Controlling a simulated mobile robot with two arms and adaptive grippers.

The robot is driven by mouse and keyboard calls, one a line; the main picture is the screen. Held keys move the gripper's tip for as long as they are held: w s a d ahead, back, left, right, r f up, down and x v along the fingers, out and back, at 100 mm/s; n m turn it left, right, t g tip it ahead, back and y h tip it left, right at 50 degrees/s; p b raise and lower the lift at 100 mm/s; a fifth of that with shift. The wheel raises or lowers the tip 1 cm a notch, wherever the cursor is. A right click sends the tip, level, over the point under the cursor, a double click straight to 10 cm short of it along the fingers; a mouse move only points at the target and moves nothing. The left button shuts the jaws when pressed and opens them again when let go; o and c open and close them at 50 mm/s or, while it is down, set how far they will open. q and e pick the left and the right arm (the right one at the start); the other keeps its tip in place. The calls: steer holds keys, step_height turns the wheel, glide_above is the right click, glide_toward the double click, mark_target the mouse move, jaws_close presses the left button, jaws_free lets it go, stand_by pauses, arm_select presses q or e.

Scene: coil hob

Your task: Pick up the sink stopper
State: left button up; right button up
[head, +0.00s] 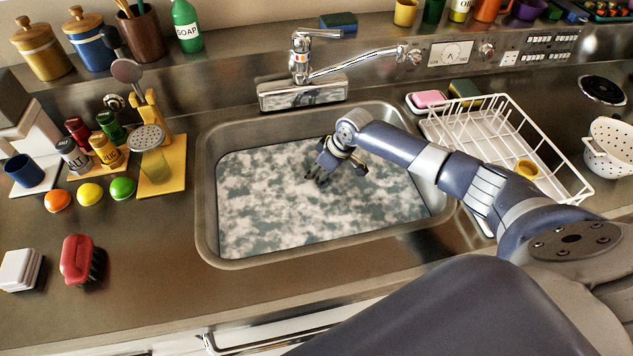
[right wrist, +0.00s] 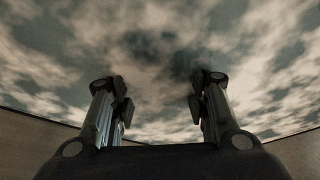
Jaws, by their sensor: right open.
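The sink (head: 207,200) is filled with grey-green water covered in white foam (head: 270,205). I cannot make out the sink stopper in either view; foam and murky water hide the sink bottom. My right gripper (head: 322,178) reaches into the sink from the right, pointing down at the water near the back middle. In the right wrist view the two fingers of my right gripper (right wrist: 160,85) stand wide apart with nothing between them. A dark blurred patch shows in the water beyond them. My left gripper is not in view.
A chrome faucet (head: 300,75) stands behind the sink, its spout swung right. A white wire dish rack (head: 548,120) is right of the sink. A red brush (head: 77,258) lies front left.

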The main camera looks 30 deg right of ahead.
steer(key=shift+w+a+f, duration=0.1)
steer(key=shift+w+f, duration=0.05)
steer(key=shift+f, duration=0.25)
jaws_close()
